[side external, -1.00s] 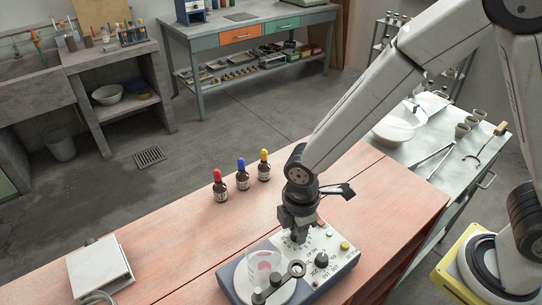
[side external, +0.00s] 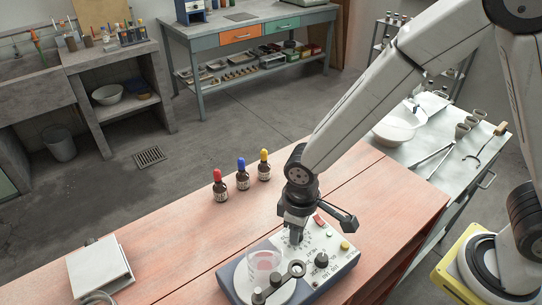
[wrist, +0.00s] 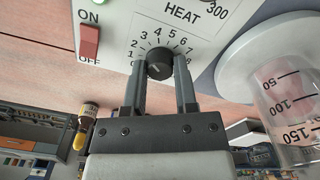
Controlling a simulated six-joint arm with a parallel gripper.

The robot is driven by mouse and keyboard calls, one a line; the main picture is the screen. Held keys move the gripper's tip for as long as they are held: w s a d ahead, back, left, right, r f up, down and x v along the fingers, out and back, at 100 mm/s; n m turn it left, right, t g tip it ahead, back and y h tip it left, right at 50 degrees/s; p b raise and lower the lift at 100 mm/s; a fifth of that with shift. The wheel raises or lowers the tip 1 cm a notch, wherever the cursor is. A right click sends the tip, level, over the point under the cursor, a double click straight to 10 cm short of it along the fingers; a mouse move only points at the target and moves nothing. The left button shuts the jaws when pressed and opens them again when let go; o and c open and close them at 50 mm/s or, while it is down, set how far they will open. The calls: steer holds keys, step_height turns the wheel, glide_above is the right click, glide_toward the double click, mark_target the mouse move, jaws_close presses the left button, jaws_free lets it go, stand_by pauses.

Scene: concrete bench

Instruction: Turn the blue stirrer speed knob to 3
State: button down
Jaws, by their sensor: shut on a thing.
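The stirrer (side external: 333,268) has a pale top panel and blue-grey sides, and stands on the wooden bench top. My gripper (wrist: 160,80) points down at its panel, with one finger on each side of a dark round knob (wrist: 159,62), shut on it. The knob looks dark grey, not blue. Printed numbers from 0 upward run around it, with 3, 4, 5 and 6 beyond its far side. I cannot make out the knob's pointer. In the side view my gripper (side external: 296,237) hides this knob.
A red ON/OFF switch (wrist: 89,42) sits beside the dial. A glass beaker (side external: 264,260) stands on the plate. Three dropper bottles (side external: 242,180) stand behind. A dark ringed part (side external: 297,268) is close in front.

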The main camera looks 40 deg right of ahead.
steer(key=shift+m, duration=0.3)
steer(key=shift+c, duration=2)
jaws_free()
steer(key=shift+r, duration=0.2)
steer(key=shift+r, duration=3.75)
steer(key=shift+w+d, duration=0.1)
steer(key=shift+d, duration=0.45)
steer(key=s+d+m+t, duration=0.1)
steer(key=d+m, duration=0.1)
steer(key=d, duration=0.6)
steer(key=s+d+f+m+t, duration=0.1)
steer(key=s+d+m, duration=0.1)
steer(key=d, duration=0.6)
steer(key=shift+d+m+t, duration=0.3)
steer(key=shift+d+m, duration=0.05)
steer(key=shift+m, duration=0.25)
